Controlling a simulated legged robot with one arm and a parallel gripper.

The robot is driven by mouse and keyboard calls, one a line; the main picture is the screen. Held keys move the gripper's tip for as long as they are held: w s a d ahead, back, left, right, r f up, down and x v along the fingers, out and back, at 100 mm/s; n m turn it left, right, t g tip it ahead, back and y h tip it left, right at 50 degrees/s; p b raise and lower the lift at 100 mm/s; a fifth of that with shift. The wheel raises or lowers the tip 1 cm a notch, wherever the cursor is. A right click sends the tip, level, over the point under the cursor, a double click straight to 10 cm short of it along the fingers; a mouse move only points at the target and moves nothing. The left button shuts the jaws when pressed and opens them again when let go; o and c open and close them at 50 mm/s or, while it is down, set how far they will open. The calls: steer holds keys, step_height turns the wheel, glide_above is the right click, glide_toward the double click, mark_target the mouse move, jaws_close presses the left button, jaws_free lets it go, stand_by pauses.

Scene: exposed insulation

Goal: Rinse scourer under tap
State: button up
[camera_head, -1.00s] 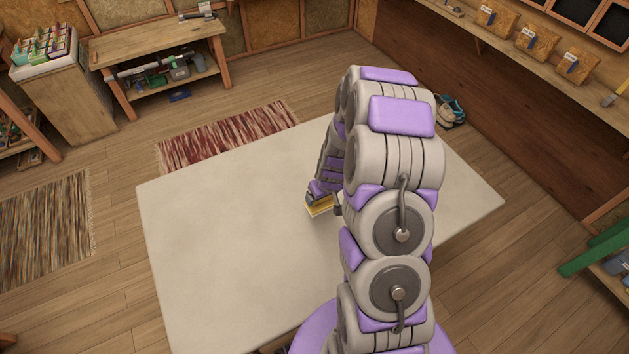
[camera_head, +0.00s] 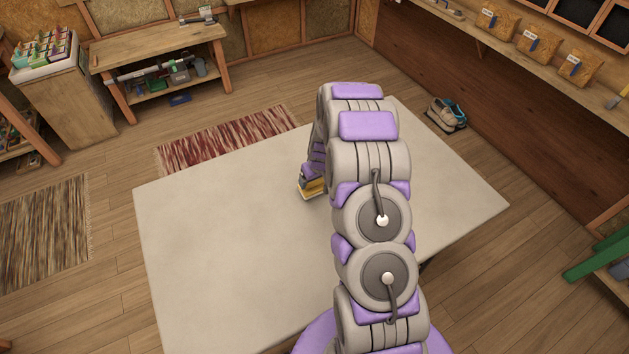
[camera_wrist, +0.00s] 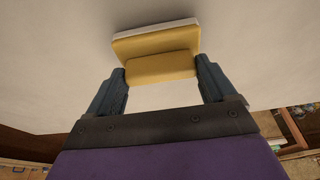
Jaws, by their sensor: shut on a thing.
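The scourer (camera_wrist: 157,50) is a yellow sponge block with a whitish layer along one side. In the wrist view it sits between the two dark fingers of my gripper (camera_wrist: 160,74), which is shut on it. In the head view the scourer (camera_head: 313,188) shows as a small yellow piece at the end of my gripper (camera_head: 308,178), over the large pale tabletop (camera_head: 220,240). My arm hides part of the gripper. I cannot tell whether the scourer touches the table. No tap shows in either view.
The tabletop left of my arm is bare. A wooden workbench (camera_head: 150,50) with tools stands at the back left. A red-striped rug (camera_head: 225,138) and a brown rug (camera_head: 44,232) lie on the floor. Shoes (camera_head: 446,115) rest on the floor at right. A green object (camera_head: 600,258) is at far right.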

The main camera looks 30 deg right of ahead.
steer(key=shift+f, duration=0.3)
steer(key=shift+r, duration=0.1)
steer(key=o, duration=0.8)
